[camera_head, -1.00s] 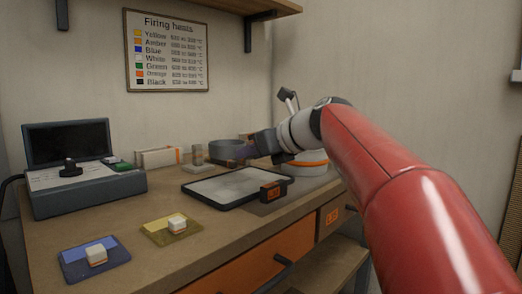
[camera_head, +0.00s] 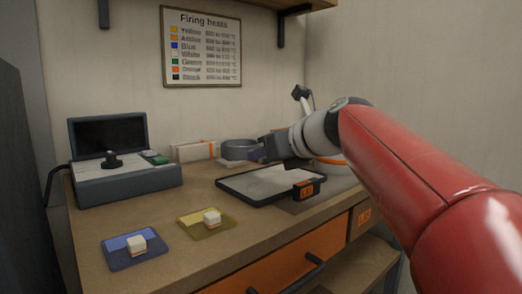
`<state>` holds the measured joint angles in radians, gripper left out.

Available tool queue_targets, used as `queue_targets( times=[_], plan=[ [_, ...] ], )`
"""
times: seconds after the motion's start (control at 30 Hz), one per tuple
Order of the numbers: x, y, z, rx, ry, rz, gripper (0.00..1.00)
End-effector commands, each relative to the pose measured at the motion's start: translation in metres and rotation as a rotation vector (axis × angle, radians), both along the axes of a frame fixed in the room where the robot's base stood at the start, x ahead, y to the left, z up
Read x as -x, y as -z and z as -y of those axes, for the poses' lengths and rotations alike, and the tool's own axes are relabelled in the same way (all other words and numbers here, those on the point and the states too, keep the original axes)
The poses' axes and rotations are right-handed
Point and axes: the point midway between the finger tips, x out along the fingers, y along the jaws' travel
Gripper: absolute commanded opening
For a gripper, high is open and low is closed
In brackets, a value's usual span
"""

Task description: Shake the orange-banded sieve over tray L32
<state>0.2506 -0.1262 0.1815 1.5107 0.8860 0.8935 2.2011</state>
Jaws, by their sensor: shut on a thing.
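My gripper (camera_head: 258,153) is shut at the back of the bench, behind and above the black-rimmed tray (camera_head: 237,193). It appears shut on a round grey rimmed thing that looks like a sieve (camera_head: 240,144), partly hidden by the fingers. I see no orange band on that thing. A white round thing with an orange band (camera_head: 328,161) stands right of the tray, mostly behind my arm.
A grey device with a dark screen (camera_head: 125,180) stands at the left. White blocks sit on a blue tile (camera_head: 117,255) and a yellow tile (camera_head: 192,222) in front. A white orange-striped box (camera_head: 194,151) stands at the back. An orange drawer with a handle (camera_head: 312,262) is below.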

Motion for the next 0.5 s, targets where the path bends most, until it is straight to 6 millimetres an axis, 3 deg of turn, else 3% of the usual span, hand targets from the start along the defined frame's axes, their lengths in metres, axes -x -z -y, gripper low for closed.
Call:
queue_targets(
  times=[0.5],
  plan=[
    [-0.031, -0.003, 0.043, -0.001, 0.001, 0.002, 0.00]
  ],
)
